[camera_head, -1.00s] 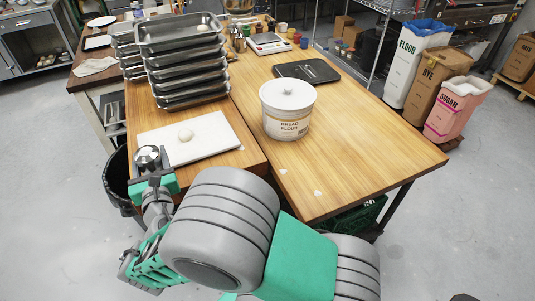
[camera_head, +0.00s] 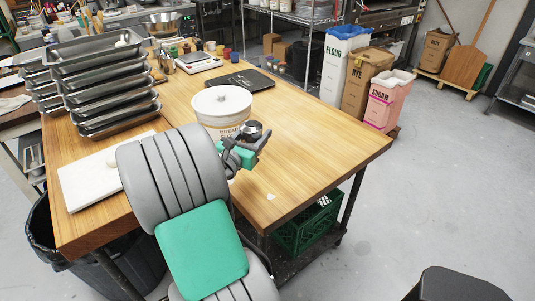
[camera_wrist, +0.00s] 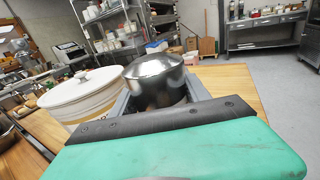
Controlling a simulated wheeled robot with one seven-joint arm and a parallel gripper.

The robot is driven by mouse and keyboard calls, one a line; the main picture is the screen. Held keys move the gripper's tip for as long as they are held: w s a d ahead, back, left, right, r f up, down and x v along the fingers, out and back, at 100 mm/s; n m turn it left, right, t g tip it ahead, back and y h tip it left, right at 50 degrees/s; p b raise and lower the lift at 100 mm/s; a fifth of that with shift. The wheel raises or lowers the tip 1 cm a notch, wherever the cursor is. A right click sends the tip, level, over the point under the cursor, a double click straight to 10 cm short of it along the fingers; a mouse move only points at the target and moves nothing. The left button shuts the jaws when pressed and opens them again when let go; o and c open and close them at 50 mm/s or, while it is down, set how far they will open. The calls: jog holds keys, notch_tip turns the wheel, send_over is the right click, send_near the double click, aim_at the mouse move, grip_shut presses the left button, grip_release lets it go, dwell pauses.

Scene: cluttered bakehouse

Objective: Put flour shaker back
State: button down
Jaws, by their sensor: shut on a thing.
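The flour shaker (camera_wrist: 158,78) is a shiny metal pot with a domed top, seen close up in the wrist view. My gripper (camera_head: 253,143) is shut on it and holds it up in front of the white flour bucket. In the head view the shaker (camera_head: 251,130) shows small and dark beside the bucket's lower right side. The bread flour bucket (camera_head: 221,103), with a lid and a knob, stands on the wooden table (camera_head: 320,131). It also fills the left of the wrist view (camera_wrist: 82,97). My arm hides part of the table and board.
Stacked metal trays (camera_head: 98,75) stand at the back left. A white board (camera_head: 77,185) with dough lies in front of them. A black tray (camera_head: 239,81) and a scale (camera_head: 198,62) lie behind the bucket. The table's right part is clear. Flour, rye and sugar bins stand beyond.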

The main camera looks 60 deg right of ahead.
jog(key=d+f, duration=0.6)
jog(key=d, duration=0.1)
jog(key=d+f, duration=0.3)
jog(key=d, duration=0.1)
jog(key=shift+w+d, duration=0.25)
notch_tip(320, 180, down, 3)
jog(key=shift+r, duration=0.1)
jog(key=shift+a, duration=0.1)
jog(key=shift+b, duration=0.35)
jog(key=c, duration=0.5)
grip_release()
